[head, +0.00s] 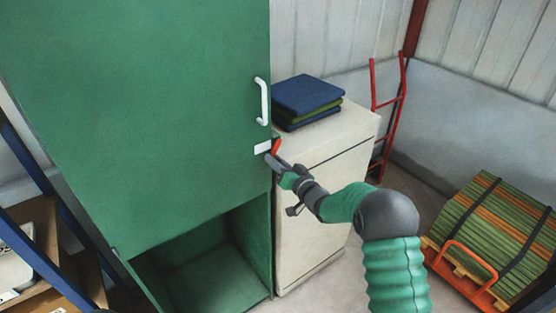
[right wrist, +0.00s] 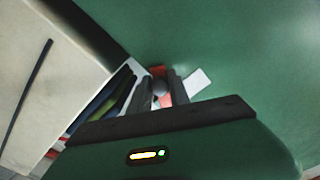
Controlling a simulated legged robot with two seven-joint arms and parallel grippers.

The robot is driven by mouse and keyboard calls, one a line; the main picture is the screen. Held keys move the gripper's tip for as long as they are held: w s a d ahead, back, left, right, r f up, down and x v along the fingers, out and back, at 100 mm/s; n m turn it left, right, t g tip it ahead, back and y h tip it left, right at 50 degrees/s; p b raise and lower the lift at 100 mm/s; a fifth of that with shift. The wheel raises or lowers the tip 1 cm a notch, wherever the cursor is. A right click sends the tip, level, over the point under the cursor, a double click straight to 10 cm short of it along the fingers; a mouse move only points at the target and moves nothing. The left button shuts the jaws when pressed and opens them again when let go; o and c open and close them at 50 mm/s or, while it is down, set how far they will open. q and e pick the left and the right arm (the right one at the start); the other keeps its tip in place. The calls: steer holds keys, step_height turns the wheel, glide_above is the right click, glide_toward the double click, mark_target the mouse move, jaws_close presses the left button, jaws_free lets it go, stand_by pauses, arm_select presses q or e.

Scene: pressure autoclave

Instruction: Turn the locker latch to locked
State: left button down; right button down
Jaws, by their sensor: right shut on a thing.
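The tall green locker (head: 150,110) fills the left of the head view, its upper door closed. A red latch (head: 276,147) sits at the door's right edge, beside a small white plate (head: 262,147) and below a white handle (head: 263,101). My right gripper (head: 272,158) reaches the latch from the lower right. In the right wrist view its two fingers (right wrist: 163,92) are shut around the red latch (right wrist: 158,71), which they partly hide. The white plate (right wrist: 197,82) is just right of them. My left gripper is not in view.
A cream cabinet (head: 325,195) stands against the locker's right side, with folded blue and green cloths (head: 306,96) on top. A red hand truck (head: 390,120) leans at the back wall. A strapped green bundle (head: 495,235) lies at right. Open floor lies between.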

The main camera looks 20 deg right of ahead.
mark_target(264, 147)
steer(key=m, duration=0.2)
steer(key=m+p, duration=0.1)
steer(key=shift+s+a+r, duration=0.25)
steer(key=shift+a, duration=0.15)
steer(key=r+m+p, duration=0.1)
steer(key=m, duration=0.1)
steer(key=a+r+m, duration=0.1)
steer(key=m, duration=0.1)
steer(key=r+m+p, duration=0.1)
steer(key=m, duration=0.1)
steer(key=shift+s+a+m+p, duration=0.2)
steer(key=shift+m+p, duration=0.15)
steer(key=shift+m, duration=0.05)
steer(key=shift+r+m+p, duration=0.4)
steer(key=shift+r+m, duration=0.05)
steer(key=shift+m, duration=0.65)
steer(key=shift+r, duration=0.1)
steer(key=c, duration=1.3)
jaws_free()
steer(key=shift+o, duration=0.3)
steer(key=shift+s+d, duration=0.1)
steer(key=shift+d, duration=0.05)
